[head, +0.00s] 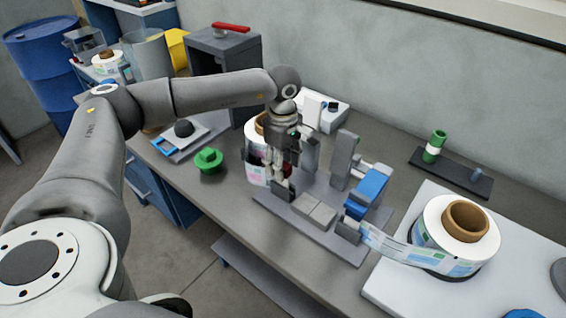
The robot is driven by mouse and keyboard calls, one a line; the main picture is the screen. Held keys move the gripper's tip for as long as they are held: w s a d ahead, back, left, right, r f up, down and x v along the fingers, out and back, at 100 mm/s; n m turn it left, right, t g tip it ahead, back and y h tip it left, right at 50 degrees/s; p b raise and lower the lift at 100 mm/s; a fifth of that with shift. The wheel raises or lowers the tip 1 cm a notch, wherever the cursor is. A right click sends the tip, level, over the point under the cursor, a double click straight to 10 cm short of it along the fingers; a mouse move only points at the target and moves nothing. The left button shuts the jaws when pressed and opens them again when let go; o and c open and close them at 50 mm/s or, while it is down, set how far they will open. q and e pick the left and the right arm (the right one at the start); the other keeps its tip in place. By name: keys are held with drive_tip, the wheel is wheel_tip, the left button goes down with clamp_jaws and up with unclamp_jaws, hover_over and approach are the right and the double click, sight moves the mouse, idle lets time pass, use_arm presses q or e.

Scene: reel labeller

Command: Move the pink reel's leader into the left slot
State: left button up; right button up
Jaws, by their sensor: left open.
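The pink reel (258,166) stands on the bench behind my left gripper, a white roll with a brown core and pink print. My gripper and wrist hide much of it. Its leader is mostly hidden, and I cannot tell where its end lies. My left gripper (279,178) is open, pointing down in front of the reel, by the left end of the grey labeller plate (315,226). A dark block (283,191) sits just below the fingertips and may belong to the left slot; the slot itself is not clear. My right gripper is not in view.
A blue-printed reel (440,215) on a white board has its leader (395,246) stretched left to the labeller's blue part (369,190). Grey uprights (343,158) stand close right of my gripper. The front bench strip is clear.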

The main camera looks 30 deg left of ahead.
use_arm(q)
wheel_tip(320, 180, up, 12)
idle(0.4)
drive_tip(key=shift+f, duration=0.15)
idle(0.3)
